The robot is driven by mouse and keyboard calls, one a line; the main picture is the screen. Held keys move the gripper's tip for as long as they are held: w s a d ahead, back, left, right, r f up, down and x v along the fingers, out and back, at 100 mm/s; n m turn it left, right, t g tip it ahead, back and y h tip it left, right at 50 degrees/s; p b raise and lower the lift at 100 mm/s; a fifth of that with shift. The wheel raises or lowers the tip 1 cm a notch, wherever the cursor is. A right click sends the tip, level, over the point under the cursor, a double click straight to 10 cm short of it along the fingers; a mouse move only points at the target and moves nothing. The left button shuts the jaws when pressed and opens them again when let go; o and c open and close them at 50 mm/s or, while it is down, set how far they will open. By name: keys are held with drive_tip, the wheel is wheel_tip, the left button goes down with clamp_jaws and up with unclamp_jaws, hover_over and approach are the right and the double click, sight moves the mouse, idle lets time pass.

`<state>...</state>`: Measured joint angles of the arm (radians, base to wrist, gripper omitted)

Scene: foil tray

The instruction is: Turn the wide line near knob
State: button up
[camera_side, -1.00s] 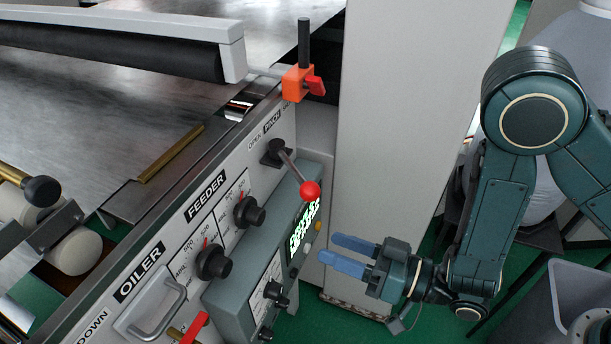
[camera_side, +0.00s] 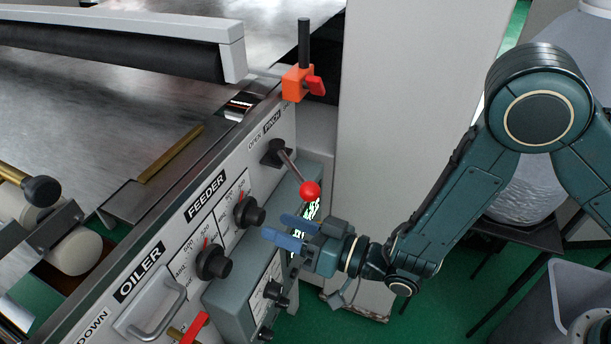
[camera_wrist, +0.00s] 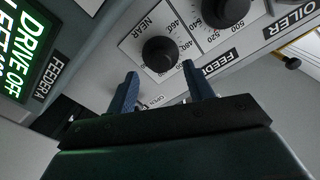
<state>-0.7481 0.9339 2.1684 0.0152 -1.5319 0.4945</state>
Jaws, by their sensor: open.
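The near knob (camera_side: 248,212) is a round black dial on the grey feeder panel, on a white scale plate. In the wrist view the near knob (camera_wrist: 159,54) sits by the word NEAR, just beyond and roughly between my fingertips. My gripper (camera_side: 280,228) has two blue fingers pointing at the panel, to the right of the knob in the side view. It is open and empty, with a visible gap to the knob. In the wrist view my gripper (camera_wrist: 160,70) shows both fingers apart. I cannot read any "wide line" wording.
A second black knob (camera_side: 213,262) is on the same panel, lower left. A red-ball lever (camera_side: 309,190) juts out above my fingers. A grey control box (camera_side: 232,303) with small knobs projects below. A lit green display (camera_wrist: 28,48) shows in the wrist view.

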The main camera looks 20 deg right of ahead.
sight(262, 219)
drive_tip(key=shift+x, duration=1.9)
drive_tip(key=c, duration=1)
drive_tip(key=shift+n, duration=0.3)
drive_tip(key=n, duration=0.3)
drive_tip(key=shift+f+n, duration=0.1)
drive_tip(key=shift+n, duration=1.8)
